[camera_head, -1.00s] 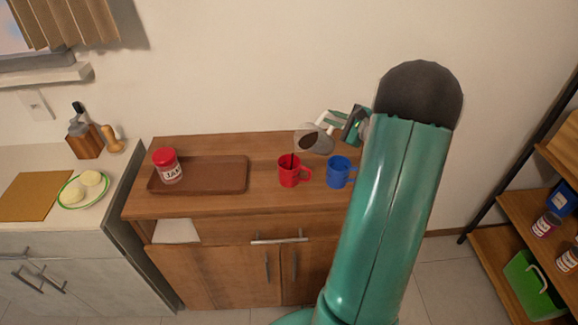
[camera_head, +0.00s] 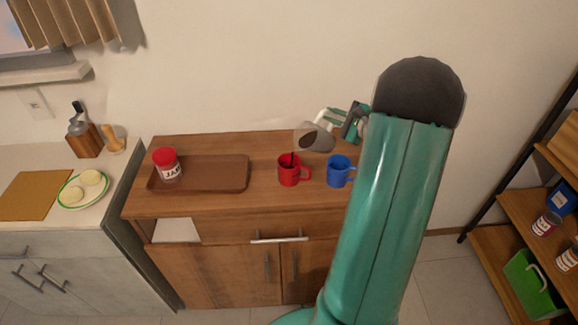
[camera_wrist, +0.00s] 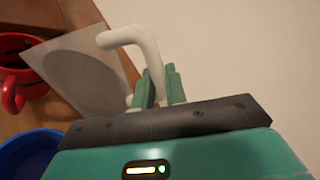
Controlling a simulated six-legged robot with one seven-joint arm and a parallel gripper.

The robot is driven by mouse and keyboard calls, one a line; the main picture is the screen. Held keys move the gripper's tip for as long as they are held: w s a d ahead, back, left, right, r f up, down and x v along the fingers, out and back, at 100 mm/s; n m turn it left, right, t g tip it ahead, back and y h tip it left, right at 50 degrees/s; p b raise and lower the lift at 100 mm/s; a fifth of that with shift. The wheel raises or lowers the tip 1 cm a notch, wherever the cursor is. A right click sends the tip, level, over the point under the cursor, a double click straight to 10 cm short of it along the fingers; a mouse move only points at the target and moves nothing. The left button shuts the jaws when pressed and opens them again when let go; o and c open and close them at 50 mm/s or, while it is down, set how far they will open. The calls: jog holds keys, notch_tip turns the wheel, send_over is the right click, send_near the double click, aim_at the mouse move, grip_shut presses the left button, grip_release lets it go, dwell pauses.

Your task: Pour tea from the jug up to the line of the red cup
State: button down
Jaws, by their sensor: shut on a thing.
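The glass jug (camera_head: 316,138) is tilted to the left, with dark tea low in it, and its mouth is above the red cup. My gripper (camera_head: 342,120) is shut on the jug's white handle, which also shows in the wrist view (camera_wrist: 137,45). The red cup (camera_head: 289,175) stands upright on the wooden cabinet, with something dark at its rim that looks like tea falling from the jug. In the wrist view the red cup (camera_wrist: 12,95) holds dark liquid; I cannot make out its line. The jug body (camera_wrist: 85,70) looks pale and see-through there.
A blue cup (camera_head: 339,172) stands just right of the red cup. A brown tray (camera_head: 222,174) with a red-lidded jam jar (camera_head: 166,165) lies to the left on the cabinet top (camera_head: 262,152). The wall is close behind.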

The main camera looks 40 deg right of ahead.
jog(key=shift+a+r+n+p, duration=0.3)
jog(key=shift+r+n+p, duration=0.1)
jog(key=shift+r, duration=0.3)
dwell(1.2)
jog(key=d+f+m+b, duration=0.1)
jog(key=d+f+m, duration=0.1)
jog(key=f, duration=0.1)
jog(key=d+f+m+y+b, duration=0.1)
jog(key=d+f+m, duration=0.1)
jog(key=f+m, duration=0.1)
jog(key=d+f+m+t, duration=0.1)
jog(key=d+f+m, duration=0.2)
jog(key=f, duration=0.1)
jog(key=shift+w+y+b, duration=0.1)
jog(key=shift+y+b, duration=0.2)
jog(key=shift+b, duration=0.1)
jog(key=shift+d+f+m+b, duration=0.3)
jog(key=shift+f+m, duration=0.3)
jog(key=shift+m, duration=0.3)
jog(key=shift+r, duration=2.45)
jog(key=shift+a, duration=0.1)
